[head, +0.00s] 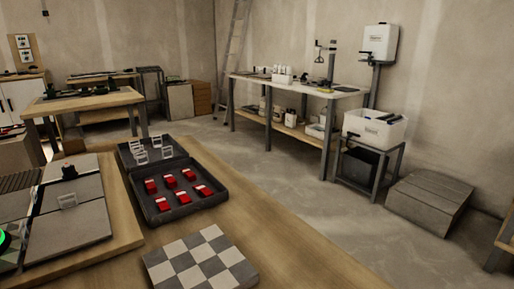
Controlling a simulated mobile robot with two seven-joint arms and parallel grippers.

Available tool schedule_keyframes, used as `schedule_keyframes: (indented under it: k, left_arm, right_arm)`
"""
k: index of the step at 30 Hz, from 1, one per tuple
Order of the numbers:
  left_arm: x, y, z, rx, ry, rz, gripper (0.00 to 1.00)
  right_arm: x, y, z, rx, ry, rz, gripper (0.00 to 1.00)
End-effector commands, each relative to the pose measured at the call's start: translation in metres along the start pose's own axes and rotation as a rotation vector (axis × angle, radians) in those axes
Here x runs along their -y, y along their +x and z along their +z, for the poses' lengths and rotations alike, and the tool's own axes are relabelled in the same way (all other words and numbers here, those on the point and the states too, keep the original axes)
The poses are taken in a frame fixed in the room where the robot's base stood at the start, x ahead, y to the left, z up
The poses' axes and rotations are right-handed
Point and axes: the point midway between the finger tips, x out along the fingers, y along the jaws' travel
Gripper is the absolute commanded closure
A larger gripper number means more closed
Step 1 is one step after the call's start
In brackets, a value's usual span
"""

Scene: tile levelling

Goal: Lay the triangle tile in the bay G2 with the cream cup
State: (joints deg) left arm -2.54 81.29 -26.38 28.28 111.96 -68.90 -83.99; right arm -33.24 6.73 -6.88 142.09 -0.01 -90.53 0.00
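Large grey tiles (80,235) lie on a wooden board at the left of the head view, with dark gaps between them. I cannot make out a triangle tile, a cream cup or a bay marked G2. A dark round part with a green glowing ring (3,239) is cut off at the left edge; I cannot tell what it is. Neither of my grippers is in view.
A black open case (181,212) holds several red wedges (170,182) and white clips (141,157). A grey and white checkered panel (201,262) lies in front of it. The wooden table (290,262) is bare to its right. A workbench (300,88) stands at the far wall.

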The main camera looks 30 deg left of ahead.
Motion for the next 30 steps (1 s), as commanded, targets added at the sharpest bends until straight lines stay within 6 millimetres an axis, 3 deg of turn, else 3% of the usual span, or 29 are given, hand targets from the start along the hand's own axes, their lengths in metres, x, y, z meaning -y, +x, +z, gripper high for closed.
schedule_keyframes:
  k: [10,11,20,30]
  left_arm:
    - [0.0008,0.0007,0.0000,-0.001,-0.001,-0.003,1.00]
    - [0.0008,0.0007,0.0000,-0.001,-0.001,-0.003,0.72]
    - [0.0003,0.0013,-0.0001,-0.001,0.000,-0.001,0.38]
    - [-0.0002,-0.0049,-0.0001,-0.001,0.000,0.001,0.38]
  right_arm:
    - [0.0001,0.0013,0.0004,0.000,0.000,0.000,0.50]
    - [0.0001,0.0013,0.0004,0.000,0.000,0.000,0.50]
    - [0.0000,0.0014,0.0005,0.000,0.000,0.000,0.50]
    - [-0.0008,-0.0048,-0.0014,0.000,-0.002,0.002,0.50]
